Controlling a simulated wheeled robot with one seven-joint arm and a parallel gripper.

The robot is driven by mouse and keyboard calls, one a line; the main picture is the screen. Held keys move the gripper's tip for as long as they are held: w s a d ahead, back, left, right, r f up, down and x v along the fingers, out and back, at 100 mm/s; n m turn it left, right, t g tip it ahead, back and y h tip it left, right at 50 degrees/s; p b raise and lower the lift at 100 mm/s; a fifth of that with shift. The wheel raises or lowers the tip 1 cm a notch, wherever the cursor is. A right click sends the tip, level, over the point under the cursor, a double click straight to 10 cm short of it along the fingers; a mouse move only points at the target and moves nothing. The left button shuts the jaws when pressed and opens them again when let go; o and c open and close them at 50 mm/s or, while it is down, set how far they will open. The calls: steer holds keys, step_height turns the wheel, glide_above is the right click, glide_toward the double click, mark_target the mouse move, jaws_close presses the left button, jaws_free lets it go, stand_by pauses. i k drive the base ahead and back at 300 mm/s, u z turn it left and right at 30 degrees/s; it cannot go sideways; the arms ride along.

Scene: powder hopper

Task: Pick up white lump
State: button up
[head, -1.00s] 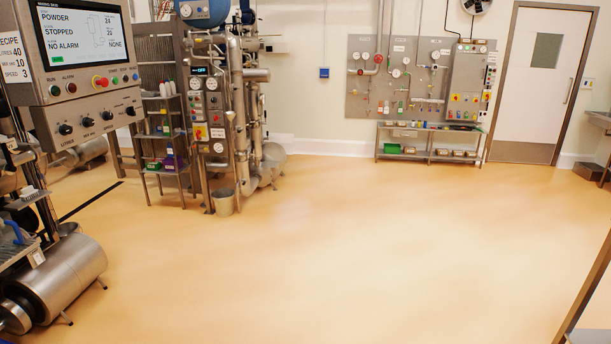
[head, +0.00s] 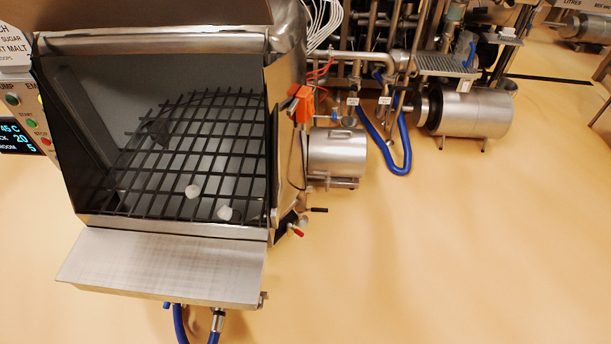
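Two white lumps lie on the dark bar grid inside the open metal hopper in the head view. One white lump (head: 193,191) rests near the middle of the grid's front part. The other white lump (head: 225,212) lies a little right of it and closer to the front edge. A pale thing at the front right corner is too small to tell. The grid (head: 150,195) spans the hopper (head: 85,180), which stands at the left. My gripper is not in view.
A flat metal shelf (head: 165,265) juts from the hopper's front. A control panel (head: 22,125) stands at the left edge. Pipes, blue hoses (head: 400,150) and a metal cylinder (head: 476,113) stand right. The floor (head: 470,250) at right is clear.

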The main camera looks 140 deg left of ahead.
mark_target(193, 191)
steer(key=z, duration=3.1)
steer(key=k, duration=1.5)
steer(key=z, duration=1.1)
steer(key=i, duration=1.65)
steer(key=z, duration=0.05)
